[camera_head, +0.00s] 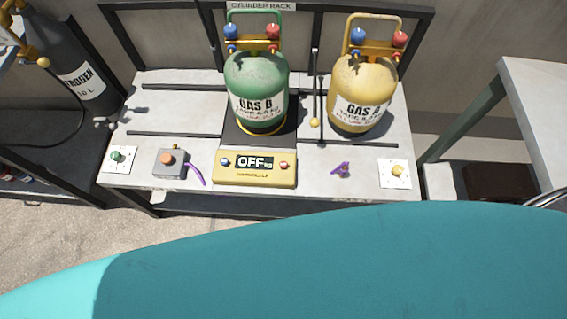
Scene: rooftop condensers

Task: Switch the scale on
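The scale (254,181) sits at the front middle of the bench, with a yellow front panel. Its dark display (254,162) reads OFF. A blue button (224,161) is left of the display and a red button (284,165) is right of it. A green cylinder (256,85) labelled GAS stands upright on the scale's dark platform (233,130). The small lettering under the display is too small to read surely. Neither of my grippers is in view.
A yellow cylinder (362,90) stands right of the green one. A grey box with an orange button (170,162), a purple item (341,169) and two white plates, with a green knob (117,155) and a yellow knob (397,171), line the bench front. A nitrogen cylinder (72,65) stands left.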

